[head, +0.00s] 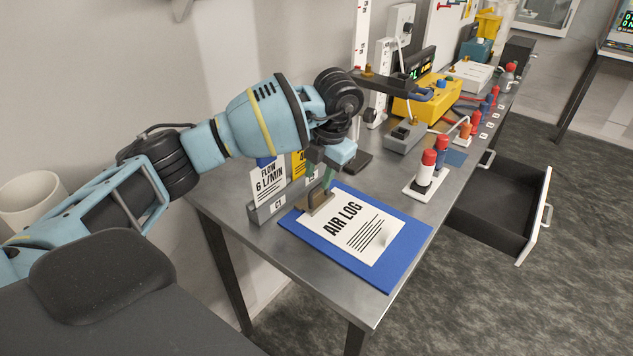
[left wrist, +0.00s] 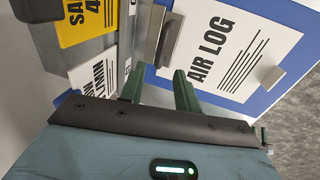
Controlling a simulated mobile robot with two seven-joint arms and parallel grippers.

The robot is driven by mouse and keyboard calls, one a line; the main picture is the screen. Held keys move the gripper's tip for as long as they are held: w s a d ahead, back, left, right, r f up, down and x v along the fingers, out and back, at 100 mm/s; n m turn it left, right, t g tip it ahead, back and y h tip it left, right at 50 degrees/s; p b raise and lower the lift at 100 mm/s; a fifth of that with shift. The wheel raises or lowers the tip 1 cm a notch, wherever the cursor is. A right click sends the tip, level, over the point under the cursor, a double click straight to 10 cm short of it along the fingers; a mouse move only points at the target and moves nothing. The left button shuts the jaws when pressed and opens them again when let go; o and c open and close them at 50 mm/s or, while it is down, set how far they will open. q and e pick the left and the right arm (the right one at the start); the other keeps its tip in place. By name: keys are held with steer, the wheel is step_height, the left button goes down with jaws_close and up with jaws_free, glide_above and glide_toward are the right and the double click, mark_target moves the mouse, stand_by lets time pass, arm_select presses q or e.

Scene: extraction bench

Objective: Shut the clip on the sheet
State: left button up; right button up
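A blue clipboard (head: 378,278) lies on the bench with a white AIR LOG sheet (head: 365,240) on it. A brown-grey metal clip (head: 317,200) sits at the sheet's top edge; its upper plate looks raised, but how far I cannot tell. In the left wrist view the clip (left wrist: 169,40) is just past my fingertips, near the sheet (left wrist: 228,50). My left gripper (head: 321,182) is above the clip, pointing down. Its green fingers (left wrist: 156,78) are apart with nothing between them. Contact with the clip is not clear. My right gripper is out of view.
A grey holder (head: 268,210) with a flow card (head: 270,185) and a yellow card (head: 298,164) stands close to the left of the gripper. A white rack with red-capped bottles (head: 426,170) is to the right. An open drawer (head: 500,205) juts out from the bench.

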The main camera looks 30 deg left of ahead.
arm_select(q)
steer(key=shift+v, duration=2)
